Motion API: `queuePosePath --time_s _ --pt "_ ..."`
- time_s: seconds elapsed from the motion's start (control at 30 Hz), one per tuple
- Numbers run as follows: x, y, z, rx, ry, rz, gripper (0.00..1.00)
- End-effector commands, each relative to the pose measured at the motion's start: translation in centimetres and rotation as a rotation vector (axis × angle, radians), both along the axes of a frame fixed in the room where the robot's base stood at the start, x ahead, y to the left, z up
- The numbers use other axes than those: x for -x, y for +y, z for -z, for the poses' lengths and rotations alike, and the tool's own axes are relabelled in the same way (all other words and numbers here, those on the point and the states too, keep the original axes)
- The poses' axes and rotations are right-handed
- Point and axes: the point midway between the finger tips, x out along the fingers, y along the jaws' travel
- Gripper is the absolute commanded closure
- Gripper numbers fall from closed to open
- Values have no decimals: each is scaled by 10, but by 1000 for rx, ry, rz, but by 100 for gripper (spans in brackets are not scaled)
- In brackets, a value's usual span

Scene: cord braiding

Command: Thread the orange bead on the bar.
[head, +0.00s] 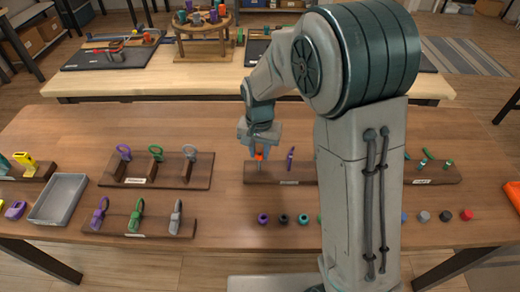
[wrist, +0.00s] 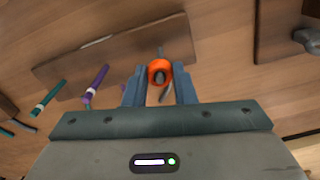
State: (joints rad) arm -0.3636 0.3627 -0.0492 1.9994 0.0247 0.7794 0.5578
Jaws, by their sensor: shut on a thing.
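The orange bead (wrist: 153,76) is held between the fingertips of my gripper (wrist: 159,82), its hole facing the wrist camera. It also shows in the head view (head: 259,155) as a small orange spot just below my gripper (head: 260,146). A thin grey bar (wrist: 164,95) shows in line with the bead in the wrist view, with grey visible in the hole. I cannot tell whether the bar passes through the bead. The dark wooden board (head: 262,174) lies below my gripper; my fingers hide part of it.
A purple bar (head: 291,158) stands on the board to the right of my gripper. Several loose beads (head: 283,219) lie in a row in front. A grey tray (head: 59,199) and two racks of rings (head: 156,169) are on the left. My arm hides part of the table.

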Motion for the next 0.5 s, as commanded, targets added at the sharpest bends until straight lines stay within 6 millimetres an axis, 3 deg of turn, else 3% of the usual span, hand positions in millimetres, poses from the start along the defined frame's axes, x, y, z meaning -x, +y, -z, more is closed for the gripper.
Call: queuePosePath --time_s 0.4,0.43,0.5 --pt "0 0 1 0 0 0 100" --pt "0 0 1 0 0 0 73" --pt "0 0 1 0 0 0 54"
